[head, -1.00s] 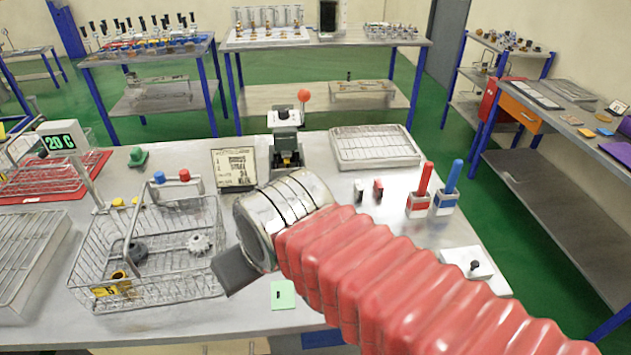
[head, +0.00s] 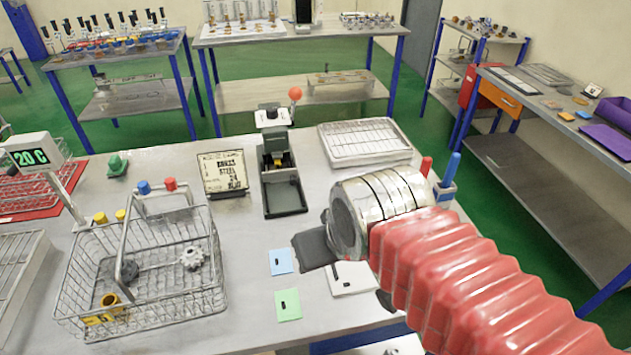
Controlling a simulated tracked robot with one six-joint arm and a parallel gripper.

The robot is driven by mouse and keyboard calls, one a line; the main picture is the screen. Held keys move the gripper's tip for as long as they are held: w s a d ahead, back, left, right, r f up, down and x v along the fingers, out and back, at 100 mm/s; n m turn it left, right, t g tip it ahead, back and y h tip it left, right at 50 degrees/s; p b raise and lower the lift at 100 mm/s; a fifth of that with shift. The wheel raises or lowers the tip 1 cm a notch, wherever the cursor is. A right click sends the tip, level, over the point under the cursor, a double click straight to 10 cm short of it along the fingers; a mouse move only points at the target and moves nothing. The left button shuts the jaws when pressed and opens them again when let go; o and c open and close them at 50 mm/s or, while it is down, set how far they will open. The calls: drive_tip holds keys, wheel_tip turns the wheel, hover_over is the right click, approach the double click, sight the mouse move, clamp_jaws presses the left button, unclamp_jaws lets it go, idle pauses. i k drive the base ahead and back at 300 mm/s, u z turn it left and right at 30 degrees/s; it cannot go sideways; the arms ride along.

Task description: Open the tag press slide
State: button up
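A wire basket (head: 62,312) with gears stands at the left. Blue (head: 281,261) and green (head: 288,304) cards lie in front.

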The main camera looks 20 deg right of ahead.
sight(287, 172)
drive_tip(key=z, duration=0.35)
drive_tip(key=k, duration=1.05)
drive_tip(key=u, duration=1)
drive_tip(key=i, duration=1)
drive_tip(key=z, duration=0.05)
